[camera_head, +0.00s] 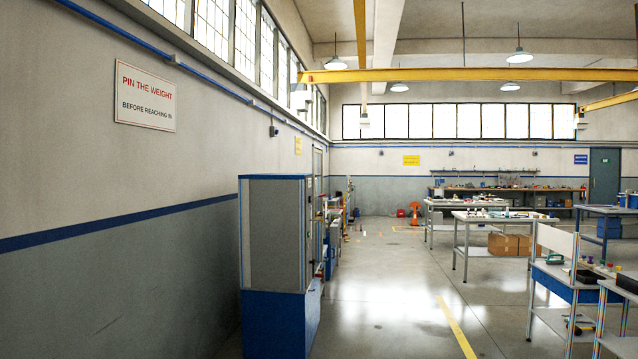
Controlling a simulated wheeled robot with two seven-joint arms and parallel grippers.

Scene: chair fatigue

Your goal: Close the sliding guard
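A tall cabinet-like machine (275,265) with a blue base, blue top edge and grey side panels stands against the left wall, seen from its side. Its front faces right and shows only as a narrow strip at a steep angle. I cannot make out a sliding guard on it, nor whether one is open or shut. Neither of my grippers is in view.
Open grey floor (385,300) with a yellow line (456,327) lies right of the machine. A bench with a blue drawer (565,284) stands at right. Worktables (500,217) and cardboard boxes (509,244) are farther back. A warning sign (145,96) hangs on the left wall.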

